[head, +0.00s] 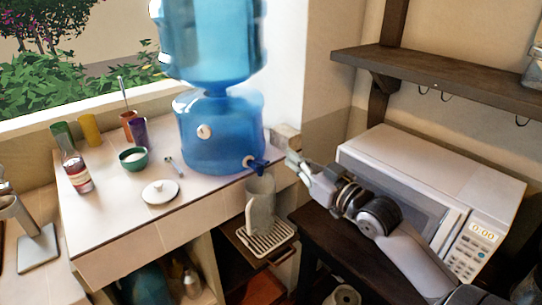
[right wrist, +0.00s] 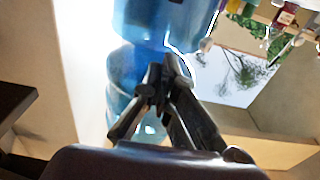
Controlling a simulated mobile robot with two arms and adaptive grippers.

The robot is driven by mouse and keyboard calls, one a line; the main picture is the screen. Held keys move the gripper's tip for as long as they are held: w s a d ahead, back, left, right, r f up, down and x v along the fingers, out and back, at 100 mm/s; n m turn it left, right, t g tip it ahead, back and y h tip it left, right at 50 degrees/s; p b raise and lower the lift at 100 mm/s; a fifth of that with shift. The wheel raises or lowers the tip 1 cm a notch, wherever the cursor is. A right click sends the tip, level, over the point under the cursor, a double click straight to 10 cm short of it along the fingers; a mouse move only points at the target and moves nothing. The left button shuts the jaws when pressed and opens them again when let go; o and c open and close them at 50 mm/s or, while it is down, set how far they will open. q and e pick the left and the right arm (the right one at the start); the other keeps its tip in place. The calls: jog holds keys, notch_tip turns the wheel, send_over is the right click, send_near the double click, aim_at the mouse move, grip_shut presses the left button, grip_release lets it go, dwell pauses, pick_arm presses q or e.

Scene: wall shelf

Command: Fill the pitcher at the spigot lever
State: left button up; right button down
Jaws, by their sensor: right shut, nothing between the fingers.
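A blue water dispenser (head: 212,135) stands on the white counter, with a dark blue spigot and lever (head: 257,164) low on its right side. A grey pitcher (head: 261,207) stands upright on a slatted tray (head: 268,240) below the spigot; its inside and any water cannot be made out. My right gripper (head: 289,158) is just right of the spigot, its fingers shut and empty. Whether it touches the lever cannot be told. In the right wrist view the shut fingers (right wrist: 165,75) point at the blue dispenser (right wrist: 128,80). My left gripper is not in view.
A white microwave (head: 440,180) stands on a dark table at right, beneath my right arm. A wooden shelf with hooks (head: 440,80) hangs above. A bottle (head: 77,173), green bowl (head: 133,158), white lid (head: 160,191) and several cups occupy the counter at left.

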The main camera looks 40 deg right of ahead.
jog(key=p, duration=0.4)
send_over(262, 161)
jog(key=s, duration=0.2)
jog(key=shift+w+d+r, duration=0.1)
jog(key=shift+d+r, duration=0.3)
jog(key=shift+r, duration=0.05)
jog(key=f, duration=0.2)
jog(key=s+f, duration=0.1)
jog(key=f, duration=0.1)
jog(key=shift+s+f, duration=0.1)
jog(key=shift+f, duration=0.05)
